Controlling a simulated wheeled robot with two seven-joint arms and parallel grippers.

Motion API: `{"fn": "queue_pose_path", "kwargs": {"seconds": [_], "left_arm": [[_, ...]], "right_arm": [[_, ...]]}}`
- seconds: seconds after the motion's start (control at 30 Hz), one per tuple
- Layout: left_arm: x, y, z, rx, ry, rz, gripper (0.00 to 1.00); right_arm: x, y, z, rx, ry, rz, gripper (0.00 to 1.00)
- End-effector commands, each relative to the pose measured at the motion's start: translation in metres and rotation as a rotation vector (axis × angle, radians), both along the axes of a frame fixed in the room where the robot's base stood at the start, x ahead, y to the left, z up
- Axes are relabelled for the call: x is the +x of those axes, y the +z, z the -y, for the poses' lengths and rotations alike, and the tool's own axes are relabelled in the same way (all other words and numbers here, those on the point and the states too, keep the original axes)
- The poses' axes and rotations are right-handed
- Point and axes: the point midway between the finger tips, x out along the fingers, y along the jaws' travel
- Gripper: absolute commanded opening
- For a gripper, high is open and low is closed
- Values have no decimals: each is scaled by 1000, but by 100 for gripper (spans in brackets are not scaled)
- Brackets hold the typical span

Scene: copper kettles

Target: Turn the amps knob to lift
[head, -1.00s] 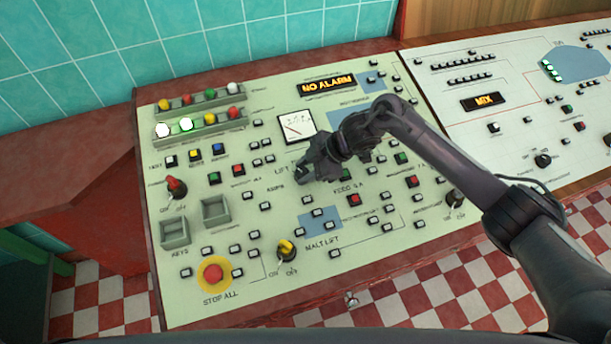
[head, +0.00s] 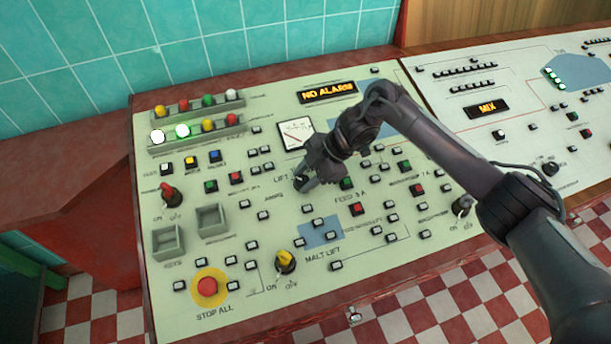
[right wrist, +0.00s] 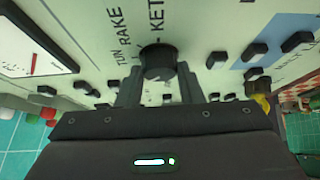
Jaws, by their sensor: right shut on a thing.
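The amps knob (right wrist: 157,62) is a round black knob on the pale panel, between my fingers in the right wrist view. Words around it include TUN, RAKE and part of KETTLE; which one it points to I cannot tell. In the head view my right gripper (head: 302,183) is down at the panel, beside the words LIFT and AMPS and below the white dial meter (head: 296,133). It is shut on the knob and mostly hides it there. It also shows in the right wrist view (right wrist: 158,82). My left gripper is not in view.
Several small push buttons surround the knob. A yellow switch (head: 286,262) and the red stop button (head: 208,287) stand near the panel's front. A red switch (head: 167,193) is at the left. The NO ALARM display (head: 328,92) is at the back.

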Motion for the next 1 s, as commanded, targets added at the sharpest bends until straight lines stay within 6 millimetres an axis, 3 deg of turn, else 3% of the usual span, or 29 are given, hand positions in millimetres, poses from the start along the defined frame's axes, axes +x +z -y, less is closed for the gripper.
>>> {"fn": "queue_pose_path", "kwargs": {"seconds": [0.2, 0.53, 1.0], "left_arm": [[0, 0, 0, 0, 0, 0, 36], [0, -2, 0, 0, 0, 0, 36], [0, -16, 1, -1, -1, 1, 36]], "right_arm": [[0, 0, 0, 0, 0, 0, 55], [1, 4, 4, 1, -2, 2, 55], [4, 60, 42, 0, -1, 2, 55]]}}
